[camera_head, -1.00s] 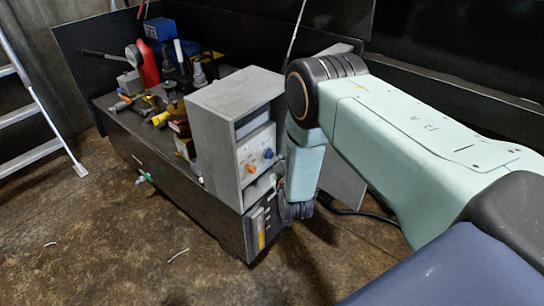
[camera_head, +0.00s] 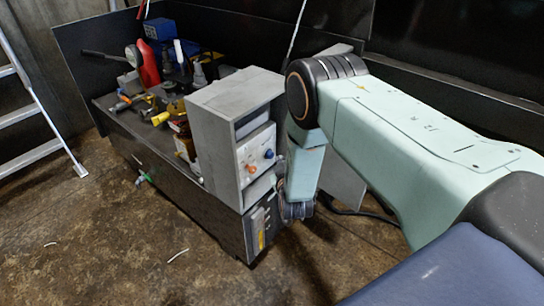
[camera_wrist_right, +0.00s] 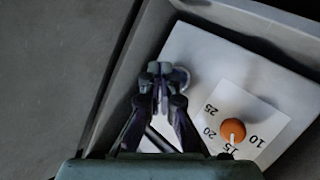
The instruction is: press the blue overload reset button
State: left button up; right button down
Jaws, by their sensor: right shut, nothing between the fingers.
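The blue button (camera_head: 268,153) is on the pale front panel of a grey control box, beside an orange knob (camera_head: 250,168). My right arm reaches down just right of the box in the head view, and its gripper there is mostly hidden. In the right wrist view my right gripper (camera_wrist_right: 160,69) is shut and empty, its tips in front of the panel. A round grey rim (camera_wrist_right: 181,79) shows just behind the tips. The blue button itself does not show there; contact cannot be told. The orange knob (camera_wrist_right: 233,131) with its number scale is to the right. My left gripper is out of view.
The grey box (camera_head: 213,120) stands at the near end of a dark bench (camera_head: 153,152) cluttered with tools. A ladder (camera_head: 40,100) stands at the left. The panel is recessed within the box's side walls. The floor in front is mostly clear.

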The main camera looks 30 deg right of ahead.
jog(key=shift+w, duration=0.1)
jog(key=shift+w+a, duration=0.2)
jog(key=shift+w, duration=0.1)
jog(key=shift+w+a+b, duration=0.15)
jog(key=shift+w+b, duration=0.25)
jog(key=shift+b, duration=0.05)
dwell(0.9)
jog(key=shift+s+d+p, duration=0.35)
jog(key=shift+s+p, duration=0.2)
jog(key=shift+s, duration=0.3)
jog(key=s+p, duration=0.1)
jog(key=s+d, duration=0.1)
jog(key=s, duration=0.1)
jog(key=s+d+p, duration=0.1)
jog(key=shift+s+p, duration=0.3)
